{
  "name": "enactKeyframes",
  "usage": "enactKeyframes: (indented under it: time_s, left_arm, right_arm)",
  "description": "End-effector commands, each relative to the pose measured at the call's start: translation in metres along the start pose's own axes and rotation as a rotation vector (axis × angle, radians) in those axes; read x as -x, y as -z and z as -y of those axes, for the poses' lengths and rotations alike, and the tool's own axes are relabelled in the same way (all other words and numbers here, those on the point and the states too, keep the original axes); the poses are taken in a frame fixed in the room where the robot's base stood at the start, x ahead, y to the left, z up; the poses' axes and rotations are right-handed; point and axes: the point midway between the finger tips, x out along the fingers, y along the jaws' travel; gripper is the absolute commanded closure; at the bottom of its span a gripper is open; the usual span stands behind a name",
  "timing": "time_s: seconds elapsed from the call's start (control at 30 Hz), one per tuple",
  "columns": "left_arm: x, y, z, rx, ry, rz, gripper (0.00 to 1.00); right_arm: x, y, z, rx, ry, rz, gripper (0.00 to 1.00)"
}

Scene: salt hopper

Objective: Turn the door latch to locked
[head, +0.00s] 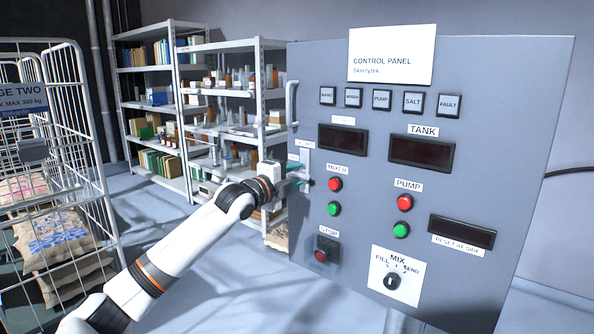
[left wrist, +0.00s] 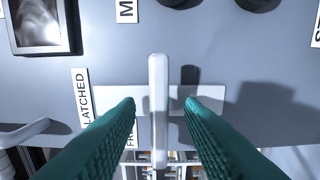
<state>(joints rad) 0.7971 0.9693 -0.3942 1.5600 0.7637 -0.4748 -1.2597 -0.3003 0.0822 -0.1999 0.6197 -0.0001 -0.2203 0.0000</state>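The door latch is a white bar handle (left wrist: 158,110) on a pale plate (left wrist: 215,98) at the left edge of the control panel; the plate also shows in the head view (head: 305,160). In the left wrist view the bar stands upright in the picture, across the plate. A label reading LATCHED (left wrist: 82,98) is left of it; a second label starting FR (left wrist: 130,137) is partly hidden by a finger. My left gripper (left wrist: 160,104) is open, its teal fingers on either side of the bar with gaps visible; it also shows in the head view (head: 296,174). My right gripper is out of view.
The grey control panel (head: 470,100) carries buttons, displays and a mix knob (head: 392,282). A white door handle (head: 292,103) sticks out above the latch. Shelves (head: 215,44) stand behind, and a wire cage with sacks (head: 85,160) is at left.

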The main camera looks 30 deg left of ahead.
Motion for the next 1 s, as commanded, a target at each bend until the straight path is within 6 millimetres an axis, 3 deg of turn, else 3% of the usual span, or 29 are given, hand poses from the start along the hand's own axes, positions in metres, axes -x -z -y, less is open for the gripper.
enactKeyframes:
  time_s: [0.17,0.43,0.47,0.67,1.0]
  left_arm:
    - [-0.0118,-0.0007,-0.0008,0.000,-0.001,0.001,0.65]
    - [-0.0131,-0.0010,0.0003,-0.001,-0.001,0.001,0.65]
    - [-0.0130,-0.0009,0.0003,-0.001,0.000,0.001,0.67]
    - [-0.0128,-0.0007,0.0003,0.000,0.000,0.001,1.00]
    - [-0.0128,-0.0007,-0.0008,0.030,0.000,0.001,1.00]
  right_arm:
    - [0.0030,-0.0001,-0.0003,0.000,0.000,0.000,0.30]
    - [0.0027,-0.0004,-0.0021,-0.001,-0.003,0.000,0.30]
    - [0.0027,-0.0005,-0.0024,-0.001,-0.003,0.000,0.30]
    - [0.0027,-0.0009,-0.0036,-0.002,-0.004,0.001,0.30]
    - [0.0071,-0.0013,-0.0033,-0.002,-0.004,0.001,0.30]
